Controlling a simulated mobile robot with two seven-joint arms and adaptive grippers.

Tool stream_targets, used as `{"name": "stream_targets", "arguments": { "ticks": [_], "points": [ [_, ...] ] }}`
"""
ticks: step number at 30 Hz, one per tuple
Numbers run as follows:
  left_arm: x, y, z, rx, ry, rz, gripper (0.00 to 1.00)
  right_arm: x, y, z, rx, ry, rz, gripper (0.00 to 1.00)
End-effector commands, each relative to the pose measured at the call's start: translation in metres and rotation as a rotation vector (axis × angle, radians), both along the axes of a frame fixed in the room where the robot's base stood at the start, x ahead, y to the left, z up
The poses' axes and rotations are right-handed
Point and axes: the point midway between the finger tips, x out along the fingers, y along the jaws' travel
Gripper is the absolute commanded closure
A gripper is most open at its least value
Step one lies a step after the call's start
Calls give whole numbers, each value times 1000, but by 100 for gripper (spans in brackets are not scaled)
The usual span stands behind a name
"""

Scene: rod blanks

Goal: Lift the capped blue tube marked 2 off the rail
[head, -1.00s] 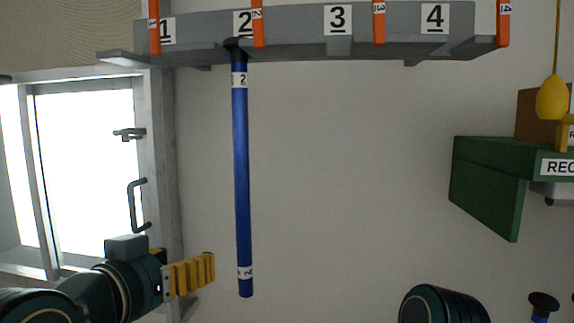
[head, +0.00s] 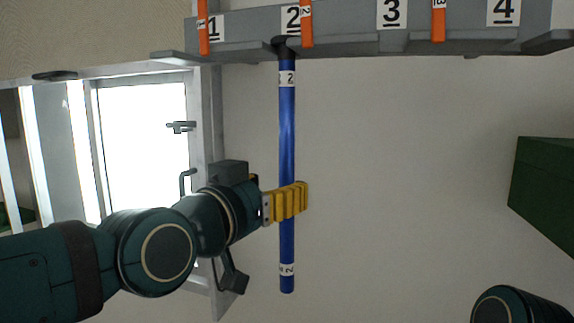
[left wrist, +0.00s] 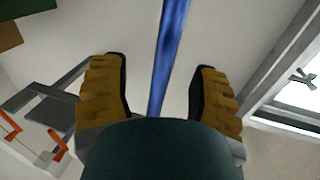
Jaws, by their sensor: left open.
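The blue tube (head: 287,140) hangs upright from the grey rail (head: 350,38) by its black cap (head: 284,44), at the place marked 2. White labels with a 2 show near its top and bottom. My left gripper (head: 298,200) is at the tube's lower half, its yellow fingers crossing in front of it in the head view. In the left wrist view the tube (left wrist: 170,50) runs between the two fingers, with a gap on each side. The left gripper is open. My right gripper is not seen; only part of a dark arm link shows at lower right.
Orange tags (head: 306,22) stand along the rail between the numbered places. A bright window (head: 142,140) with a grey frame is behind my left arm. A green box (head: 545,190) is at the right. The wall right of the tube is clear.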

Motion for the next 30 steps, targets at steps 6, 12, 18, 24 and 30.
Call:
{"name": "stream_targets", "arguments": {
  "ticks": [6,12,18,24,30],
  "points": [
    [22,-7,8,0,4,0,40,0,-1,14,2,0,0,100],
    [43,-18,11,0,2,-1,40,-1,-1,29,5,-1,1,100],
    [48,-22,9,0,0,-1,40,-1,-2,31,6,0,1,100],
    [48,-21,9,0,0,-1,48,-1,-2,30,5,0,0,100],
    [48,-21,9,0,0,-1,100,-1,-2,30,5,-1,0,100]
  ]
}}
